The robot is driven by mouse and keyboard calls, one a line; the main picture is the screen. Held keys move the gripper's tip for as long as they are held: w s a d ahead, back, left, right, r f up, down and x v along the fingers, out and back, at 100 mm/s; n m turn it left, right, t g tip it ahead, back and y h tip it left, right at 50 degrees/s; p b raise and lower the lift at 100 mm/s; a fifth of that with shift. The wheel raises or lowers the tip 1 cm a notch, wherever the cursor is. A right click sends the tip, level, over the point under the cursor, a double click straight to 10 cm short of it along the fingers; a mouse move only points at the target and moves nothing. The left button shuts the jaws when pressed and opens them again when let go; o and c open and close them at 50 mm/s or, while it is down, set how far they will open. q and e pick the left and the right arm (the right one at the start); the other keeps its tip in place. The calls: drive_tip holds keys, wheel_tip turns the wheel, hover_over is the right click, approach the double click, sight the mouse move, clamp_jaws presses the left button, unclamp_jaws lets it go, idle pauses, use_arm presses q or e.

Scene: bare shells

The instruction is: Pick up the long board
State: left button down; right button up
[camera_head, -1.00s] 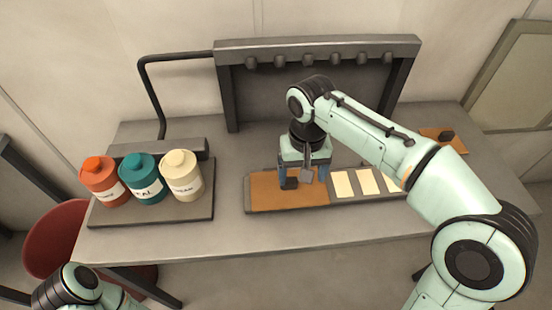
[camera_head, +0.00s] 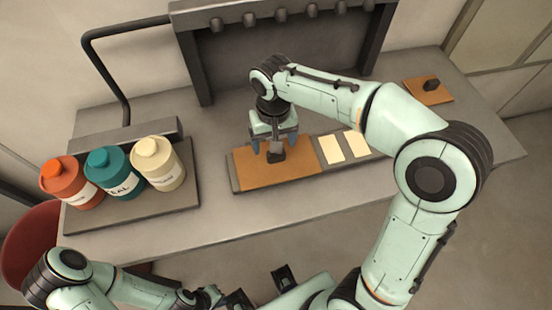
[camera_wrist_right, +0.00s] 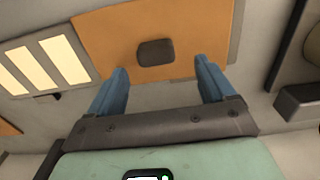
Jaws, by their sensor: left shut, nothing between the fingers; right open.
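The long board (camera_head: 258,176) is orange-brown with a dark block-shaped knob (camera_head: 277,156) near its middle. It lies flat on the left part of a grey strip on the table. The board also shows at the top of the right wrist view (camera_wrist_right: 105,40). My right gripper (camera_head: 275,146) is open over the board, its two blue fingers on either side of the knob. In the right wrist view the knob sits just beyond the gap between the fingertips; no contact shows. My left gripper (camera_head: 205,297) is shut and empty at the bottom edge, small and partly hidden.
Cream rectangles (camera_head: 331,149) lie on the strip right of the board. A smaller orange board (camera_head: 428,92) with a dark knob lies at the table's right. Three bottles (camera_head: 112,172) stand on a dark tray at left. A grey rack (camera_head: 290,57) with pegs stands behind.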

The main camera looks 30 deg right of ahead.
sight(276, 157)
drive_tip(key=f, duration=0.4)
drive_tip(key=shift+s+d, duration=0.2)
drive_tip(key=shift+s, duration=0.15)
drive_tip(key=shift+w+f, duration=0.1)
drive_tip(key=shift+f, duration=0.3)
drive_tip(key=c, duration=1.2)
